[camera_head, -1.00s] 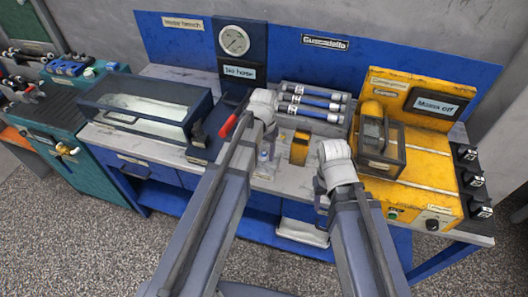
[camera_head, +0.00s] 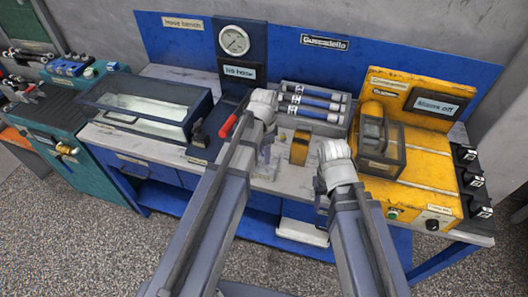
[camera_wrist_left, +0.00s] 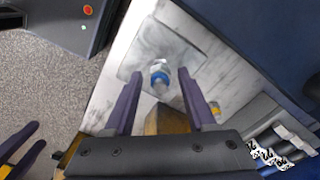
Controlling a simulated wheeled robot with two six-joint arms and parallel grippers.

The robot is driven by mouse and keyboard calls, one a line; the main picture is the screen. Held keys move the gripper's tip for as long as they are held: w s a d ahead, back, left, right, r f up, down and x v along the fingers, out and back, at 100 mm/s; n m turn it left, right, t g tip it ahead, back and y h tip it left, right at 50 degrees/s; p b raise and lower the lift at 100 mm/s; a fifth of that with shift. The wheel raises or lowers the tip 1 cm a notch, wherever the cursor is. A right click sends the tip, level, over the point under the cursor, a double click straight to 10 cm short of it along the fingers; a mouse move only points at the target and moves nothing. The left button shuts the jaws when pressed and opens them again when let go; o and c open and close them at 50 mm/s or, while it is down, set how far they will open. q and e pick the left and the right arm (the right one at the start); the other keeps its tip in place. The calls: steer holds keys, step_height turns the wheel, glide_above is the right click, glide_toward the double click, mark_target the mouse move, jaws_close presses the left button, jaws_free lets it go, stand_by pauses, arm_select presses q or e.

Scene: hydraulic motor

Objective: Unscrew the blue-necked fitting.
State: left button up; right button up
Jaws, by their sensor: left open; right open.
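The blue-necked fitting (camera_wrist_left: 160,78) stands on a pale plate on the bench. In the left wrist view it shows a pale top and a blue band, and it lies between and beyond the fingertips of my left gripper (camera_wrist_left: 158,73). That gripper is open and I see nothing held in it. In the head view my left gripper (camera_head: 266,152) is small and partly hidden by its wrist, so the fitting is not clear there. My right gripper (camera_head: 322,206) is open near the bench's front edge, right of the left one and largely hidden by its own wrist.
A brass-coloured block (camera_head: 300,147) stands between my wrists. Behind it is a rack of blue-banded cylinders (camera_head: 312,103). A clear-lidded tray (camera_head: 150,104) is at left, with a red-handled lever (camera_head: 228,126) nearby. A yellow machine (camera_head: 430,175) fills the right side.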

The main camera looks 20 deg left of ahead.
arm_select(q)
steer(key=m, duration=0.7)
jaws_close()
stand_by(0.5)
steer(key=n, duration=0.5)
steer(key=shift+n, duration=0.4)
steer(key=n, duration=0.5)
steer(key=shift+r, duration=0.1)
